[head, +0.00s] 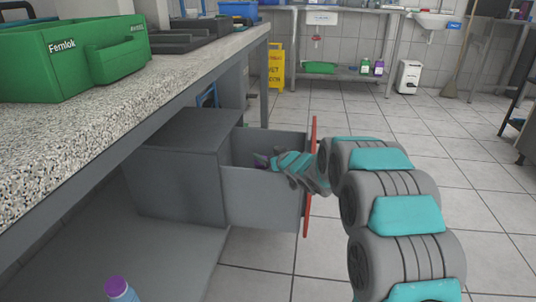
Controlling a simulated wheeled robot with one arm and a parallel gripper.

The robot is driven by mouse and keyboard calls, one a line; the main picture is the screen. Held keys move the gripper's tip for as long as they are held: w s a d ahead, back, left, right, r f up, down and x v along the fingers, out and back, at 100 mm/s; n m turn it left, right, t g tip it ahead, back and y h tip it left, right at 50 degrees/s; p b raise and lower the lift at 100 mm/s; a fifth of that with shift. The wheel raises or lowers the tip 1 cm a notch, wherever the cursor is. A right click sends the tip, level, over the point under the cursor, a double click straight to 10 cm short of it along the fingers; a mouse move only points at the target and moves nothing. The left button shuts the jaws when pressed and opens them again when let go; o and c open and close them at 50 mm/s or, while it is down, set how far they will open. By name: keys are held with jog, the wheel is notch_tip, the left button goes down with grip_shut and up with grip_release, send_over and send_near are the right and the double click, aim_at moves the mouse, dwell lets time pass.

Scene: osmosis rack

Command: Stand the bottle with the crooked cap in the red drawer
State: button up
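The red drawer (264,198) is pulled out of a grey cabinet under the counter; its front panel is red and its walls are grey. My gripper (271,162) reaches over the red front into the drawer, low between its walls.
A speckled counter (150,92) with green Femlok boxes (60,62) overhangs the cabinet (180,165) on the left. A yellow wet-floor sign (276,66) stands behind. Tiled floor (420,130) is free at the right, with bottles on a far shelf.

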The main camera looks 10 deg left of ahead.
jog(key=shift+r, duration=0.15)
jog(key=p+v, duration=0.1)
jog(key=v, duration=1.1)
jog(key=shift+r, duration=0.4)
jog(key=shift+d, duration=0.1)
